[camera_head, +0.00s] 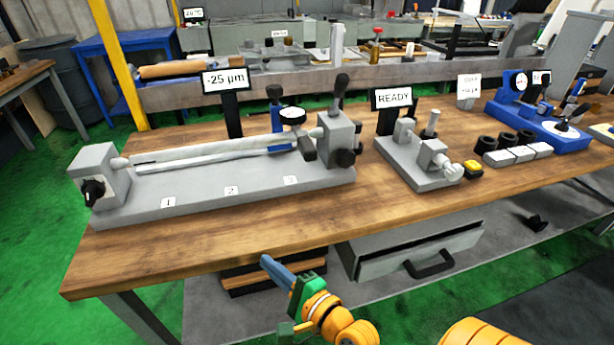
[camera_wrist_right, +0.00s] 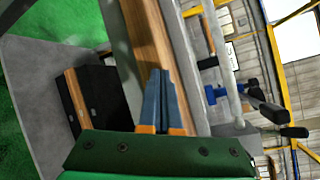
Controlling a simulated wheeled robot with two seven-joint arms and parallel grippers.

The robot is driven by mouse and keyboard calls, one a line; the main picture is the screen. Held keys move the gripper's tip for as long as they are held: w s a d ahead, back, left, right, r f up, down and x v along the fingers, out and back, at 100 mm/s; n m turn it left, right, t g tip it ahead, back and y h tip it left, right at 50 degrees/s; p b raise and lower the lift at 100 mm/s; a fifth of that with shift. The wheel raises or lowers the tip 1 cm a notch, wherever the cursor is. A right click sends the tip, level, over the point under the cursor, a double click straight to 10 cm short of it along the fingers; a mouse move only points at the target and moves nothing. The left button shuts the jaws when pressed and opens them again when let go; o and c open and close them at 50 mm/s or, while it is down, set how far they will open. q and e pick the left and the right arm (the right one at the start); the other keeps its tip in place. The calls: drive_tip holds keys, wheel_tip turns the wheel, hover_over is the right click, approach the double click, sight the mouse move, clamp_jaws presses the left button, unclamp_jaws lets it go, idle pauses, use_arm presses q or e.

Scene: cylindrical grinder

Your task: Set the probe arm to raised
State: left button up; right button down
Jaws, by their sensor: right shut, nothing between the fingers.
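A grey bench fixture (camera_head: 222,198) holds a long pale shaft (camera_head: 200,152) between two end blocks. Near its right end stands a blue gauge holder (camera_head: 275,95) with a round dial (camera_head: 292,116). A dark lever-like piece (camera_head: 305,146) slants down beside the dial. I cannot tell for sure which piece is the probe arm or how it is set. My right gripper (camera_head: 267,262) is shut and empty, in front of the table edge and well apart from the fixture. In the right wrist view its blue fingers (camera_wrist_right: 161,78) are together, with the blue holder (camera_wrist_right: 218,93) beyond. My left gripper is not in view.
A "-25 µm" display (camera_head: 225,80) stands behind the fixture and a "READY" display (camera_head: 394,97) to its right. A second grey fixture (camera_head: 420,165) sits at mid-table. A partly open drawer (camera_head: 415,255) juts out below the table. The wooden front strip (camera_head: 200,240) is clear.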

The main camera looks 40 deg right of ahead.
drive_tip(key=d+r+m+h, duration=0.1)
drive_tip(key=m, duration=0.1)
drive_tip(key=d+r+m+t, duration=0.1)
drive_tip(key=m, duration=0.1)
drive_tip(key=d+r+m+t+h, duration=0.1)
drive_tip(key=r+m, duration=0.1)
drive_tip(key=shift+w+d+r+m+h, duration=0.1)
drive_tip(key=shift+w+d+m+h, duration=0.1)
drive_tip(key=shift+d+m+h, duration=0.1)
drive_tip(key=s+d+r+m+t+h, duration=0.1)
drive_tip(key=d+r+m+h, duration=0.1)
drive_tip(key=d+m+h, duration=0.5)
drive_tip(key=d+m, duration=0.1)
drive_tip(key=m, duration=0.3)
drive_tip(key=shift+s+r+m, duration=0.15)
drive_tip(key=shift+s+m, duration=0.1)
drive_tip(key=shift+m, duration=0.05)
drive_tip(key=p+x, duration=0.3)
drive_tip(key=x, duration=0.6)
drive_tip(key=shift+w+r, duration=0.25)
wheel_tip(320, 180, up, 4)
drive_tip(key=p, duration=0.3)
drive_tip(key=shift+w+d, duration=0.1)
drive_tip(key=shift+w, duration=0.1)
